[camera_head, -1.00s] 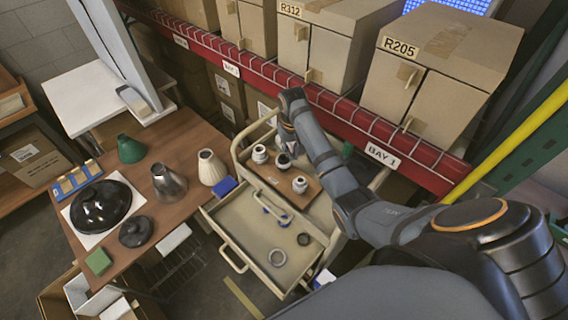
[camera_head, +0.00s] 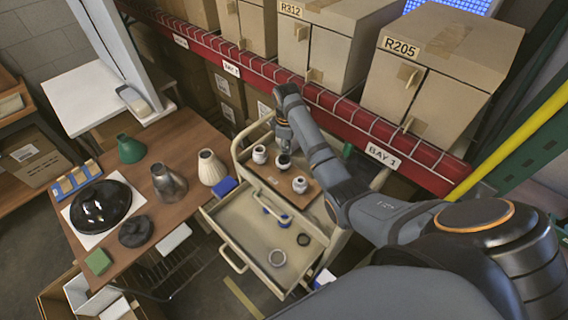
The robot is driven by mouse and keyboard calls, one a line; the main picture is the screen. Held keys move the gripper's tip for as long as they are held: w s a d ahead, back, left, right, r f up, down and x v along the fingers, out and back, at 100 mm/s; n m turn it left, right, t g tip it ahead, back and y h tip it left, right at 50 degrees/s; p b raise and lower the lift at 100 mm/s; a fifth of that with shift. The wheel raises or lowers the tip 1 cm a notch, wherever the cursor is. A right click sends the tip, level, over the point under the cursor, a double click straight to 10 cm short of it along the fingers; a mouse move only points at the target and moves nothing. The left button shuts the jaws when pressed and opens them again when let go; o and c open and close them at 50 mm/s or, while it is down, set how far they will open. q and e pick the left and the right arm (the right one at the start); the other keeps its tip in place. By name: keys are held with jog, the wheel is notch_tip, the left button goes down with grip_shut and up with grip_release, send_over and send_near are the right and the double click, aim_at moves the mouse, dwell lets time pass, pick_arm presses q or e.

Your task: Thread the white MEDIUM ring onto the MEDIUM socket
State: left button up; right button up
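Three white sockets stand upright on a brown board (camera_head: 270,179) on top of the cart: a left one (camera_head: 259,154), a middle one (camera_head: 283,160) with a dark top, and a front right one (camera_head: 300,185). I cannot tell by size which is the medium one. My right gripper (camera_head: 284,145) points down just above the middle socket. Its fingers are small and dark, so I cannot see whether they hold anything. A pale ring (camera_head: 277,258) lies flat in the open drawer, beside a smaller black ring (camera_head: 303,239). My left gripper is not in view.
The open drawer (camera_head: 236,226) also holds a blue item (camera_head: 284,221). The wooden table (camera_head: 187,135) at left carries lamp shades and a black dome (camera_head: 100,204). A red shelf beam (camera_head: 345,117) with boxes runs close behind my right arm.

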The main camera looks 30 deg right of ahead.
jog(key=n, duration=0.2)
jog(key=a+n, duration=0.1)
jog(key=n, duration=0.3)
jog(key=shift+w+a, duration=0.15)
jog(key=shift+w, duration=0.2)
jog(key=n, duration=0.2)
jog(key=a+n, duration=0.1)
jog(key=n, duration=0.3)
jog(key=shift+s+a+n, duration=0.1)
jog(key=shift+a+n, duration=0.2)
jog(key=shift+n, duration=0.1)
grip_shut()
jog(key=shift+f, duration=0.1)
jog(key=shift+s+f, duration=0.1)
jog(key=shift+f, duration=0.1)
jog(key=m, duration=0.2)
jog(key=d+m, duration=0.1)
jog(key=m, duration=0.3)
jog(key=shift+d+f, duration=0.1)
jog(key=shift+d, duration=0.15)
jog(key=shift+d+m, duration=0.25)
jog(key=shift+m, duration=0.25)
